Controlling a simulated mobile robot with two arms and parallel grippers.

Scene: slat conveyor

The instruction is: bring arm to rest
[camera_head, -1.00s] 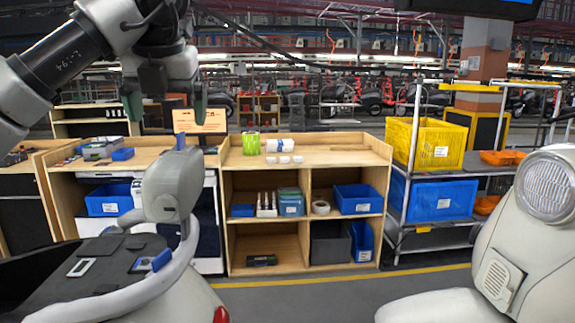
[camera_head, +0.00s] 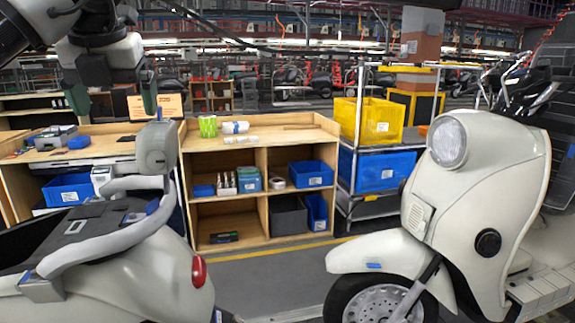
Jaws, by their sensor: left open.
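My left gripper (camera_head: 116,106) hangs at the upper left with its two dark green fingers pointing down. The fingers stand wide apart with nothing between them. It appears above the rear of a cream scooter (camera_head: 120,262) and in front of a wooden workbench, clear of both as far as I can tell. My left arm (camera_head: 28,20) comes in from the top left corner. My right gripper is not in view.
A second cream scooter (camera_head: 470,190) stands at the right. A wooden shelf (camera_head: 262,140) holds a green can (camera_head: 208,126), white rolls and blue bins. A yellow crate (camera_head: 372,120) and a blue crate (camera_head: 378,170) sit on a metal rack. Grey floor shows between the scooters.

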